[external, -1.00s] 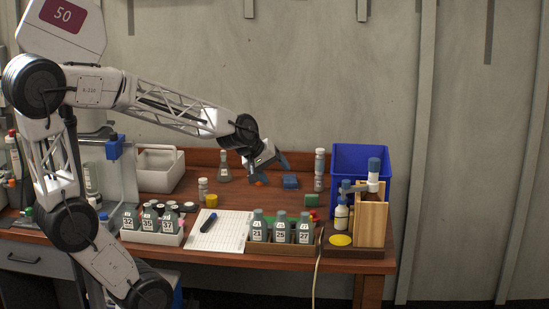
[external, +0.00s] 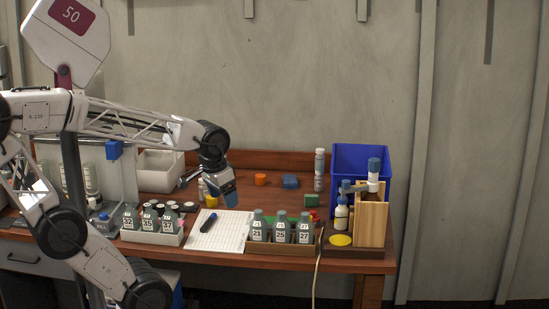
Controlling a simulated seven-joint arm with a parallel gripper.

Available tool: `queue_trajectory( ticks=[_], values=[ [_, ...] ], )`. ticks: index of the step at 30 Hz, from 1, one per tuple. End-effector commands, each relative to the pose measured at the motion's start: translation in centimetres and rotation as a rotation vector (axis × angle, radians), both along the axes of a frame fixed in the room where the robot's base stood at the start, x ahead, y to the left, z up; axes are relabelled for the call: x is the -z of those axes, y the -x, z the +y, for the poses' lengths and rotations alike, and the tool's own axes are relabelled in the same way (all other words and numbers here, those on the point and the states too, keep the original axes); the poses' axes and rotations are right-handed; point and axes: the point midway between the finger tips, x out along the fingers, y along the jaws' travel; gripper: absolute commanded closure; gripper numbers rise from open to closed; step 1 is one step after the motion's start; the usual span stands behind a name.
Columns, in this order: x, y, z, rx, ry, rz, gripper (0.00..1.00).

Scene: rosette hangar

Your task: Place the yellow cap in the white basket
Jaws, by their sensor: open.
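The yellow cap (external: 211,202) stands on the wooden table, just behind the top edge of the white paper. My gripper (external: 207,188) is open right above and around it in the picture. One bluish finger hangs to the right of the cap and a darker finger reaches out to the left. I cannot tell the gripper's exact height or depth relative to the cap. The white basket (external: 160,182) stands at the back left of the table, partly hidden behind my arm.
A small white bottle (external: 202,190) stands close to the cap. An orange cap (external: 261,180), a blue block (external: 290,182) and a green block (external: 312,200) lie to the right. Numbered bottles (external: 280,231) stand in front. A blue bin (external: 361,160) is at the back right.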

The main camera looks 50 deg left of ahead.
Motion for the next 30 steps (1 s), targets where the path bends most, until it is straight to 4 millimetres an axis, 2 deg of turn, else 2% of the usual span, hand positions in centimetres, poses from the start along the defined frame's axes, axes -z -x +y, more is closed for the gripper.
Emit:
queue_trajectory(
  ticks=[8, 14, 20, 30],
  values=[
    [-0.1, -0.4, 0.2, 0.009, -0.003, 0.002, 0.23],
    [-0.2, -2.5, 1.3, 0.057, -0.022, 0.014, 0.23],
    [-0.2, -6.2, 3.8, 0.152, -0.055, 0.037, 0.23],
    [0.7, -13.1, 10.1, 0.353, -0.107, 0.082, 0.23]
  ],
)
